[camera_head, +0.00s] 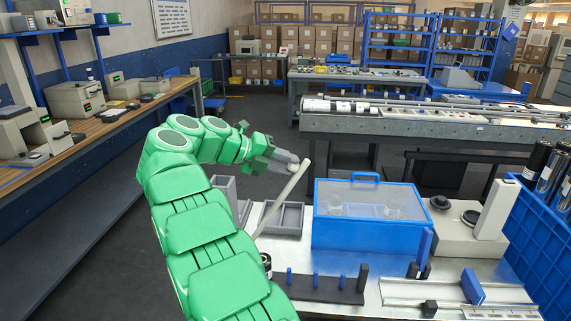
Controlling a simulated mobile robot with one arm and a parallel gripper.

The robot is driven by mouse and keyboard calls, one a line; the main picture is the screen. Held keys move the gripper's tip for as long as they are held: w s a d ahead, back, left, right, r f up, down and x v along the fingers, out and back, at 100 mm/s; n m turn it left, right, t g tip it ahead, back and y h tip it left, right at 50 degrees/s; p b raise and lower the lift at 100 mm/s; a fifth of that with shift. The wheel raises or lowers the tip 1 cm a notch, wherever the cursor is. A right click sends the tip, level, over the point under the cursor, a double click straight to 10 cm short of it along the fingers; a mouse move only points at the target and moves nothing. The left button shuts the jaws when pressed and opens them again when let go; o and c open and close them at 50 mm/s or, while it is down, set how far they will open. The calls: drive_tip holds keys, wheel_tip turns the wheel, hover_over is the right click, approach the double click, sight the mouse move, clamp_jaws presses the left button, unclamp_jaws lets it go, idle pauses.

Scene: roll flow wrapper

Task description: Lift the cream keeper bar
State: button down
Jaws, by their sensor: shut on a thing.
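My green arm reaches in from the lower left, and my gripper (292,163) is up over the far left part of the metal bench. The gripper is shut on the upper end of a long, thin cream keeper bar (282,205). The bar hangs tilted, with its lower end toward the lower left, close to my arm. It appears to be clear of the bench, though its lower end is hard to judge against the grey trays behind it. The fingertips are small and partly hidden by the bar and the wrist.
The bench (350,262) carries a grey tray (283,219), a blue box with a clear lid (368,212), a black rack with blue posts (315,288) and a cream machine (460,237). A blue crate (540,240) stands at right. A long conveyor machine (430,125) stands behind.

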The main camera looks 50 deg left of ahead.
drive_tip(key=c, duration=0.8)
unclamp_jaws()
drive_tip(key=shift+c, duration=0.2)
drive_tip(key=shift+r, duration=0.1)
drive_tip(key=shift+a+r, duration=0.1)
drive_tip(key=shift+r, duration=1)
drive_tip(key=shift+r, duration=0.2)
drive_tip(key=s+d+r, duration=0.6)
drive_tip(key=d+r, duration=0.4)
drive_tip(key=d, duration=0.2)
drive_tip(key=shift+s+d, duration=0.2)
drive_tip(key=shift+s, duration=0.15)
